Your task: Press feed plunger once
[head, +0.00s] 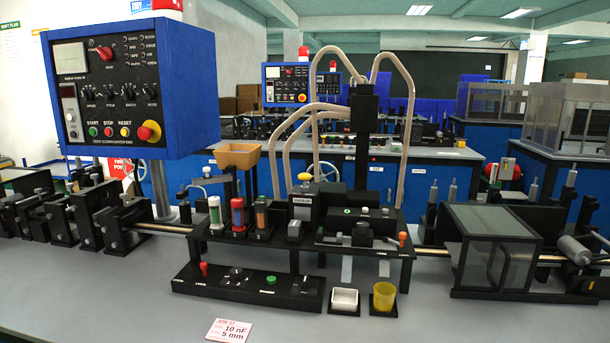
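Neither of my grippers is in view. A black workstation (355,250) with a two-level frame stands in the middle of the bench. Its low front panel (222,289) carries a red-topped lever (203,269), dark knobs (236,271) and a green button (271,281). On its shelf stand small upright cylinders with a white-and-green one (215,213), a red one (238,214) and an orange-and-green one (261,215). An orange-topped peg (402,239) stands at the shelf's right. The labels are too small to read, so I cannot tell which part is the feed plunger.
A blue control box (134,90) hangs at the upper left. A white cup (344,299) and a yellow cup (384,296) stand in front of the workstation. A clear-sided black enclosure (493,250) is at right. A job card (229,330) lies on the otherwise bare front bench.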

